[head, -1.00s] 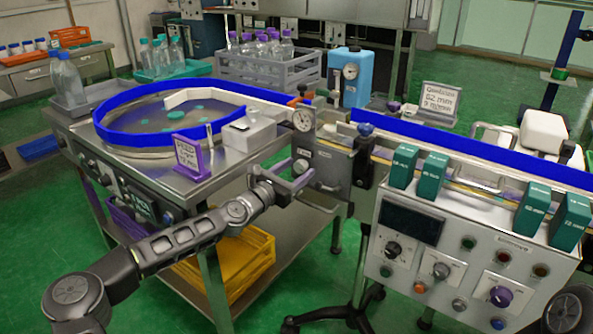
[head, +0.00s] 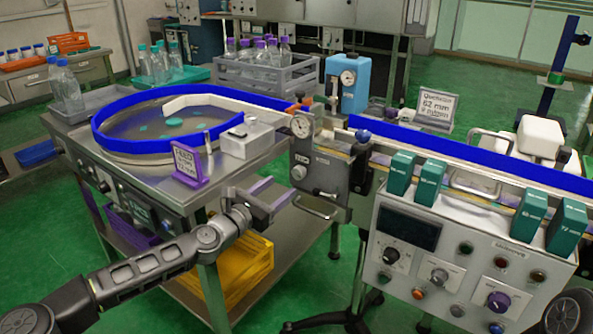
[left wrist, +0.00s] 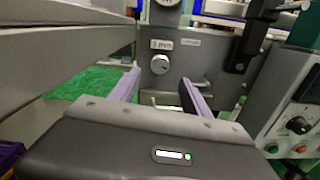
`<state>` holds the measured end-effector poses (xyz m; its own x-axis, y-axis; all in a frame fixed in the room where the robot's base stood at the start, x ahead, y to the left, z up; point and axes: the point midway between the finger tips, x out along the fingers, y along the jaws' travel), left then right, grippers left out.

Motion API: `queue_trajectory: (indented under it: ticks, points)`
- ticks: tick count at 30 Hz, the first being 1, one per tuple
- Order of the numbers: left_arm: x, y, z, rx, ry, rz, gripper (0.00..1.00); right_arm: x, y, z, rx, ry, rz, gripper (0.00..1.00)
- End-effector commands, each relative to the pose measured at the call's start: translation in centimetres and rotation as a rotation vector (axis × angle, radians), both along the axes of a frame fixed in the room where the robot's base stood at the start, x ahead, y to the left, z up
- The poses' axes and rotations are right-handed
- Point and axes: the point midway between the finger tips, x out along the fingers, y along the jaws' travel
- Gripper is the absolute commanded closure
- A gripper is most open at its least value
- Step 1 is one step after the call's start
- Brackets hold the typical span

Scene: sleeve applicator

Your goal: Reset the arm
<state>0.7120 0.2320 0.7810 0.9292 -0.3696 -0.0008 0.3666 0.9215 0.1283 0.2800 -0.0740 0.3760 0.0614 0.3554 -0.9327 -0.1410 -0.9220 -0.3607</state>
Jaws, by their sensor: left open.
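My left gripper (head: 276,198) is open and empty in the head view, in front of the sleeve applicator's grey gauge box (head: 320,172) and beside the edge of the steel table. In the left wrist view its two purple-lined fingers (left wrist: 158,90) stand apart. The gauge box (left wrist: 165,75) with its small knob shows between and beyond them, with clear space before it. A metal handle (head: 318,210) sticks out low on the box. My right gripper is not seen; only a dark round part shows at the lower right of the head view.
A round feeder table with a blue rim (head: 120,140) stands left, with a purple sign (head: 188,163) at its front. A control panel (head: 465,260) with knobs and green blocks stands right. A yellow crate (head: 240,268) sits on the lower shelf. Green floor is open at the far left.

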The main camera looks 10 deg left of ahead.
Motion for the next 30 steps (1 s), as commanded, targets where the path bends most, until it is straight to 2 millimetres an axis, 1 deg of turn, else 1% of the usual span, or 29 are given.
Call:
queue_trajectory:
  ticks: [5, 8, 9, 10, 11, 12, 14, 15, 17, 18, 20, 21, 23, 24, 26, 27, 29, 30]
  points:
    - [0.1, 0.1, 0.0, 0.112, -0.045, 0.004, 0.44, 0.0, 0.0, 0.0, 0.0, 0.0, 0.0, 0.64]
    - [-0.2, -0.4, -0.2, 0.253, -0.098, 0.0, 0.44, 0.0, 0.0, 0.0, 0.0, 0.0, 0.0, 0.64]
    - [-0.5, -1.0, -1.1, 0.33, -0.115, -0.011, 0.44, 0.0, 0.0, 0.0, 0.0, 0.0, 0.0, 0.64]
    - [-1.0, -1.5, -2.6, 0.401, -0.118, -0.026, 0.44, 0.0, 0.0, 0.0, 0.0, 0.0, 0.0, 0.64]
    - [-1.6, -2.3, -4.5, 0.48, -0.119, -0.047, 0.44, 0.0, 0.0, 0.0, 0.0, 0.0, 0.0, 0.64]
    - [-2.6, -3.8, -7.3, 0.588, -0.119, -0.093, 0.44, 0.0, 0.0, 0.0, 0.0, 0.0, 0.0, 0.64]
    - [-4.4, -6.6, -11.1, 0.73, -0.127, -0.175, 0.44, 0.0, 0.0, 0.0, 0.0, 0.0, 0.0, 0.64]
    - [-5.8, -8.5, -13.5, 0.814, -0.134, -0.236, 0.44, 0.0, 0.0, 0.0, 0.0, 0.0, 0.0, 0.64]
    - [-8.1, -11.3, -17.0, 0.931, -0.149, -0.334, 0.44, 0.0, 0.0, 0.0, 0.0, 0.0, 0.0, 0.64]
    - [-9.9, -13.0, -19.3, 1.002, -0.161, -0.404, 0.44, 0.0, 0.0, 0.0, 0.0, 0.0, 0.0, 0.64]
    - [-12.8, -15.3, -22.6, 1.104, -0.183, -0.514, 0.44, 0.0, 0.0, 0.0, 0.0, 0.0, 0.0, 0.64]
    - [-15.0, -16.7, -24.7, 1.167, -0.201, -0.589, 0.44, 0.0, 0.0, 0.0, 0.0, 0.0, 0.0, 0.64]
    - [-18.6, -18.5, -27.8, 1.257, -0.231, -0.71, 0.44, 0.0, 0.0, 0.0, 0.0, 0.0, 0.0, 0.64]
    - [-21.1, -19.4, -29.7, 1.313, -0.253, -0.796, 0.44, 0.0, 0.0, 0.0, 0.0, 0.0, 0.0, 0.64]
    - [-25.2, -20.3, -32.4, 1.391, -0.288, -0.926, 0.44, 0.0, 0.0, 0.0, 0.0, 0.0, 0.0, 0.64]
    - [-27.8, -20.5, -34.1, 1.437, -0.308, -1.012, 0.44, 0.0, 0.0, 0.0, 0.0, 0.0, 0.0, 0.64]
    - [-31.5, -20.3, -36.2, 1.498, -0.336, -1.134, 0.44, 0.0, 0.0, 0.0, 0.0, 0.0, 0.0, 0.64]
    - [-33.7, -19.9, -37.3, 1.532, -0.349, -1.208, 0.44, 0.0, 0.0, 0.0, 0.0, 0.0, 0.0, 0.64]
